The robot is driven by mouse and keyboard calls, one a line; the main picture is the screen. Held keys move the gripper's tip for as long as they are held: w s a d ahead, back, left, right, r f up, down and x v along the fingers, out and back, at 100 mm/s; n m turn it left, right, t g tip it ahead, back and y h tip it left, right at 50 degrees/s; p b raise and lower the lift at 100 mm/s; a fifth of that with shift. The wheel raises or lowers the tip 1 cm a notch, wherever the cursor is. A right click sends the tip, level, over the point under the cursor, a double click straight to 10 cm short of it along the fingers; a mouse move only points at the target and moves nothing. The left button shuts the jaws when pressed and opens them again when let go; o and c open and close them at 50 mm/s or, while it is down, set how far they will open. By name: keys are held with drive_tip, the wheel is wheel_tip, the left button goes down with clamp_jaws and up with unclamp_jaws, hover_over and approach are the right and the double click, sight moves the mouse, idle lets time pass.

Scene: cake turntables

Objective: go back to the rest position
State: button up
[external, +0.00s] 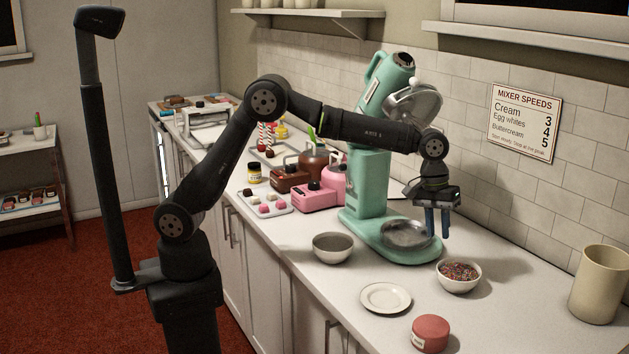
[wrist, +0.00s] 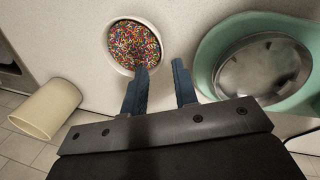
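My gripper (external: 438,222) hangs from my arm with its fingers pointing down, above the counter between the green stand mixer's base and the bowl of sprinkles. In the wrist view its two blue fingers (wrist: 160,88) are apart with nothing between them. The green stand mixer (external: 368,185) stands behind the gripper, its head tilted up. Its base also shows in the wrist view (wrist: 212,62). The white bowl of sprinkles (external: 459,275) sits on the counter just past the fingertips and also shows in the wrist view (wrist: 134,46).
A metal bowl (external: 333,248), a white plate (external: 385,298) and a red round tin (external: 430,334) stand toward the counter's front. A cream canister (external: 599,285) is at the right. Pink and brown turntable boxes (external: 312,196) stand left of the mixer. A mixer speeds sign (external: 524,122) hangs on the wall.

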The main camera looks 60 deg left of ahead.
sight(441, 271)
drive_tip(key=f, duration=0.3)
drive_tip(key=d+f, duration=0.1)
drive_tip(key=f, duration=0.4)
drive_tip(key=shift+w+d+f, duration=0.2)
drive_tip(key=shift+d+f, duration=0.1)
drive_tip(key=shift+d, duration=0.1)
drive_tip(key=shift+r, duration=1.6)
